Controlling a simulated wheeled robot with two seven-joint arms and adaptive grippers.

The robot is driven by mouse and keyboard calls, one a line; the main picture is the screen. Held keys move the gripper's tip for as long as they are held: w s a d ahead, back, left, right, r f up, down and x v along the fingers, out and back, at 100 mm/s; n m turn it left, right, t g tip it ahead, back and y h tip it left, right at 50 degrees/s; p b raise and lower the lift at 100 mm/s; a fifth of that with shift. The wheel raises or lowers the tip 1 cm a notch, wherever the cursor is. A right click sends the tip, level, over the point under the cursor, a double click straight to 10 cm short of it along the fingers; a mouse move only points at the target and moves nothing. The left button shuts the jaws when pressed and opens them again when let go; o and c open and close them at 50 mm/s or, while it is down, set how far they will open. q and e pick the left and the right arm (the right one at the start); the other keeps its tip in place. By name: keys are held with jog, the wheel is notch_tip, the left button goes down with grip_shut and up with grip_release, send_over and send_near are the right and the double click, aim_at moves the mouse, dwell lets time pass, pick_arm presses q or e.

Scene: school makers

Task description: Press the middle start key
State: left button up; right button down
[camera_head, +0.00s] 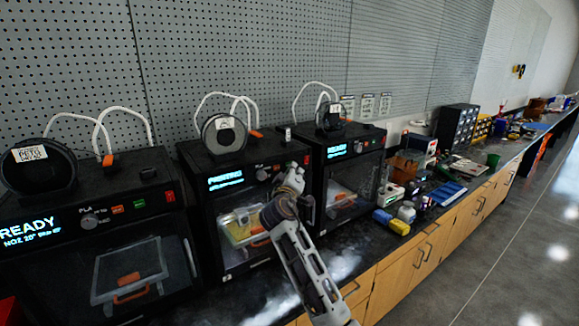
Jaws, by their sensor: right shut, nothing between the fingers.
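Three black 3D printers stand in a row on the counter. The middle printer (215,205) has a lit display (226,180) that seems to read PRINTING, with a knob (262,174) to its right. My right gripper (291,168) is shut and empty, at the right part of this printer's front panel. It covers the area where the middle start key would be, so I cannot see the key or tell whether I touch it. The left printer (95,185) reads READY, with orange and green keys (138,204) beside its knob. The right printer (352,140) also seems to read READY. My left gripper is not in view.
Filament spools (223,132) and white tubes sit atop the printers. Blue and yellow items (390,222), bottles and boxes crowd the counter to the right. A pegboard wall (250,50) stands behind. Open floor (520,240) lies at the right.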

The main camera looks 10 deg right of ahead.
jog(key=shift+s+d, duration=0.15)
jog(key=shift+s, duration=0.3)
jog(key=s+d+p, duration=0.1)
jog(key=s+d, duration=0.1)
jog(key=s, duration=0.3)
jog(key=shift+s, duration=0.35)
dwell(0.6)
dwell(0.6)
